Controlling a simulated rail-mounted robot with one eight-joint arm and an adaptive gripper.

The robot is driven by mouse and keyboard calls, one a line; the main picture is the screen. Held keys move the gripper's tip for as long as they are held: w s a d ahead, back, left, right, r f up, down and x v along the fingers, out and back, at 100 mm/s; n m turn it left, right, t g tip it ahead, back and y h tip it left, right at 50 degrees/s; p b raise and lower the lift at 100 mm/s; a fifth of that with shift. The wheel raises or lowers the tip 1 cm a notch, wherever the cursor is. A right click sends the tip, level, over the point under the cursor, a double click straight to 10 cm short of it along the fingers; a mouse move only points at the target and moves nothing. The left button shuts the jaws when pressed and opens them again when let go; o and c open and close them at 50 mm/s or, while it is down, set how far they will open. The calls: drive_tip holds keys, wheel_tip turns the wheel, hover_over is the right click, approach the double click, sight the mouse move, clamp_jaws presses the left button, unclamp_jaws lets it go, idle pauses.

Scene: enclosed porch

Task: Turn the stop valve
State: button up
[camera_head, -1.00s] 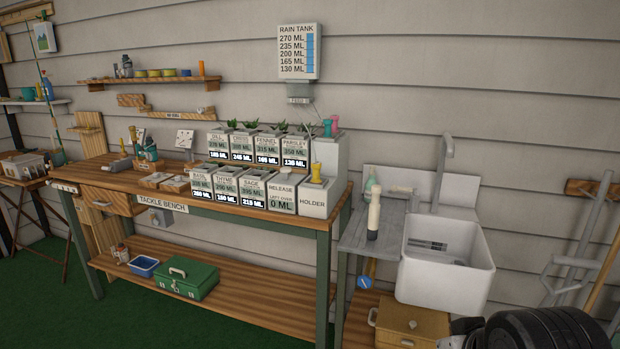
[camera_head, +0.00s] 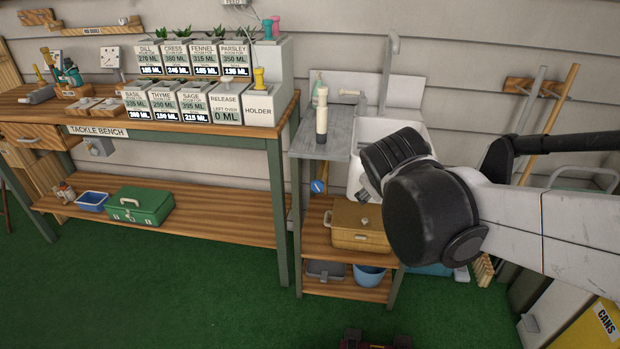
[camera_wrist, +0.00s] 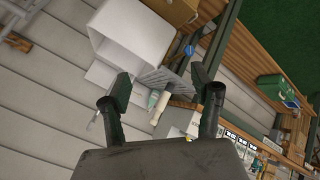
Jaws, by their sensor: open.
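A small blue round handle (camera_head: 318,186), which looks like the stop valve, sits below the drainboard to the left of the sink. It also shows in the wrist view (camera_wrist: 189,50), beyond my fingers and near the sink's side. My gripper (camera_wrist: 160,78) is open and empty, with its two dark fingers spread apart. In the head view my arm reaches in from the right in front of the sink, and its dark wrist hides the fingers. The gripper is apart from the blue handle. The pipe behind the handle is too small to make out.
The white sink (camera_head: 369,132) adjoins a grey drainboard (camera_head: 337,133) bearing a pale upright cylinder (camera_head: 321,115). A wooden box (camera_head: 361,226) stands on the shelf below. The tackle bench (camera_head: 215,122) with labelled pots is at left. Green floor (camera_head: 215,290) in front is largely clear.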

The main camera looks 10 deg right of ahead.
drive_tip(key=w+a+f+n+t+h+b, duration=0.1)
drive_tip(key=w+f+n+b, duration=0.2)
drive_tip(key=w, duration=0.4)
drive_tip(key=w+f+n+t+h+b, duration=0.1)
drive_tip(key=w+f+n+t, duration=0.15)
drive_tip(key=w+f, duration=0.35)
drive_tip(key=w+a+f+n+h+b, duration=0.1)
drive_tip(key=w+f+n+b, duration=0.15)
drive_tip(key=w, duration=0.55)
drive_tip(key=n+t+b, duration=0.5)
drive_tip(key=n+b, duration=0.2)
drive_tip(key=n, duration=0.3)
approach(318, 187)
drive_tip(key=shift+y, duration=0.3)
drive_tip(key=x, duration=1.1)
drive_tip(key=shift+d+r, duration=0.2)
drive_tip(key=shift+c, duration=0.2)
drive_tip(key=c, duration=1.2)
